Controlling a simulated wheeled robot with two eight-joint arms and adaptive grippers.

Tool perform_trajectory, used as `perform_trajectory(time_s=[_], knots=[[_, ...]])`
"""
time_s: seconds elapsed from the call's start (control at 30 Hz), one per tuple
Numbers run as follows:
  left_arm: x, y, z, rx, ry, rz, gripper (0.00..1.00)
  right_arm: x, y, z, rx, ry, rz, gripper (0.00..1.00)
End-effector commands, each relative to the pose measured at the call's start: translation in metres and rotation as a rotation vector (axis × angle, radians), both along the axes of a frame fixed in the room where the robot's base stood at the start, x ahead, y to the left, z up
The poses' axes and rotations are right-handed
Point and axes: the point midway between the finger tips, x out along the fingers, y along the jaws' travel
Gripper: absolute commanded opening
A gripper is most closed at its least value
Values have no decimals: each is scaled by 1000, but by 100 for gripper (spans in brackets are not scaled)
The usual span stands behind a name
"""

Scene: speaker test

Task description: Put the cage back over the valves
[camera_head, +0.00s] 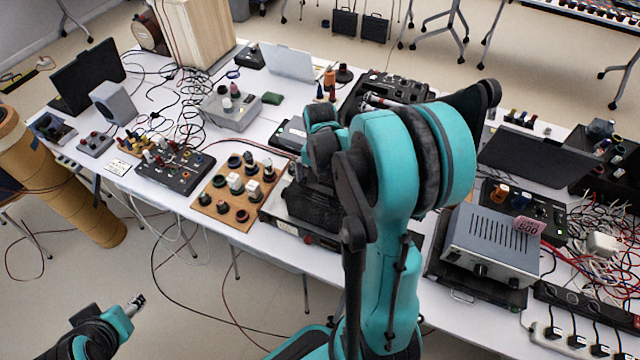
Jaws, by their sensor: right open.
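A dark, ribbed box-like shape (318,207) shows on a low black-and-silver unit (290,232) at the table's front edge, partly behind my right arm. It may be the cage, but I cannot tell, and no valves show clearly there. My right gripper (304,180) is open, mostly hidden by its own wrist, and appears above or beside this dark shape. I cannot tell whether they touch. My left gripper (137,303) is low at the bottom left, off the table, and its jaw state is unclear.
A wooden board (213,211) with several round sockets lies left of the unit. A silver slotted box (494,241) with a pink tag stands at right. Loose cables and a power strip (575,340) crowd the right end. The floor at front left is mostly clear.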

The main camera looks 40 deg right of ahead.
Motion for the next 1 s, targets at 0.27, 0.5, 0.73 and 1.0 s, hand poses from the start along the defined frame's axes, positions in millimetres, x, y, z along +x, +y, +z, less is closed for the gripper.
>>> perform_trajectory(time_s=[0.27, 0.5, 0.73, 1.0], knots=[[0, 0, 0, 0, 0, 0, 51, 0, 0, 16, 0, 0, 0, 100], [0, 0, 0, 0, 0, 0, 51, -1, 0, 67, 0, 0, 0, 100], [0, 0, 0, 0, 0, 0, 51, 0, 0, 107, 0, 0, 0, 100], [0, 0, 0, 0, 0, 0, 51, 0, 0, 120, 0, 0, 0, 100]])
